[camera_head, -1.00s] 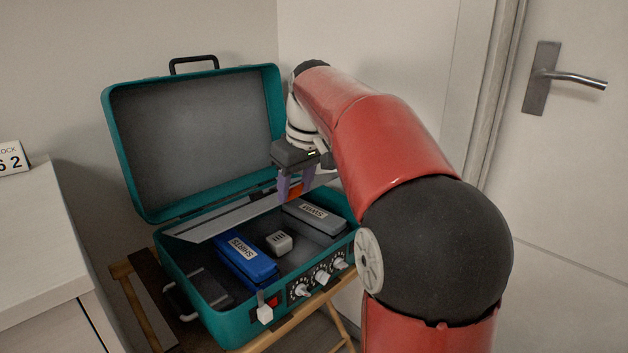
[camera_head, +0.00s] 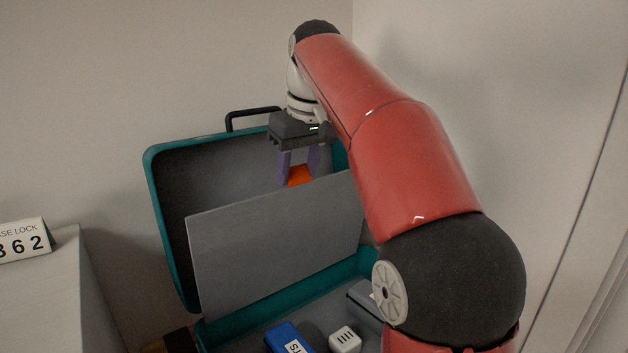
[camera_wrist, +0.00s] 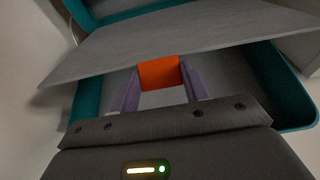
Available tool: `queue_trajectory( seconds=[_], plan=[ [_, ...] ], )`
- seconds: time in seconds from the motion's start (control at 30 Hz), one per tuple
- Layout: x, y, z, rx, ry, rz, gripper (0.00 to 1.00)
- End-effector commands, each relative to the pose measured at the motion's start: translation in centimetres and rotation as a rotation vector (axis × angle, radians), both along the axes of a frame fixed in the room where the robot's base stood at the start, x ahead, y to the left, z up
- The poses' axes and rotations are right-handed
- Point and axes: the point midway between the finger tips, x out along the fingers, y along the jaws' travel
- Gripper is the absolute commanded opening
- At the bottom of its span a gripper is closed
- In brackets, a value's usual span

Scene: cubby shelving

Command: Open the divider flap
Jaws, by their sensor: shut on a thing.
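The grey divider flap (camera_head: 275,240) stands raised and nearly upright inside the teal suitcase (camera_head: 172,240), in front of its open lid. An orange tab (camera_head: 299,176) sits at the flap's top edge. My gripper (camera_head: 298,180) is shut on the orange tab, with its purple fingers on either side. In the wrist view the orange tab (camera_wrist: 159,73) is between the fingertips, and the flap (camera_wrist: 190,35) stretches across beyond it.
In the suitcase base lie a blue case (camera_head: 288,338), a white cube (camera_head: 345,340) and a grey case (camera_head: 366,296), partly hidden by my arm. A cabinet with a number sign (camera_head: 24,240) stands at the left. Walls close in behind and right.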

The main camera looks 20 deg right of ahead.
Motion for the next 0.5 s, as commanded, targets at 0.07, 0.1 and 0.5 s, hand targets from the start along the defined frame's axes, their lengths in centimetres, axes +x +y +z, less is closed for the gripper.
queue_trajectory(
  seconds=[0.07,0.1,0.5],
  plan=[
    [1.5,0.7,-0.5,0.004,0.010,0.006,0.05],
    [2.1,0.9,-0.5,0.005,0.011,0.006,0.04],
    [5.6,2.2,-0.7,0.004,0.012,0.004,0.04]
  ],
)
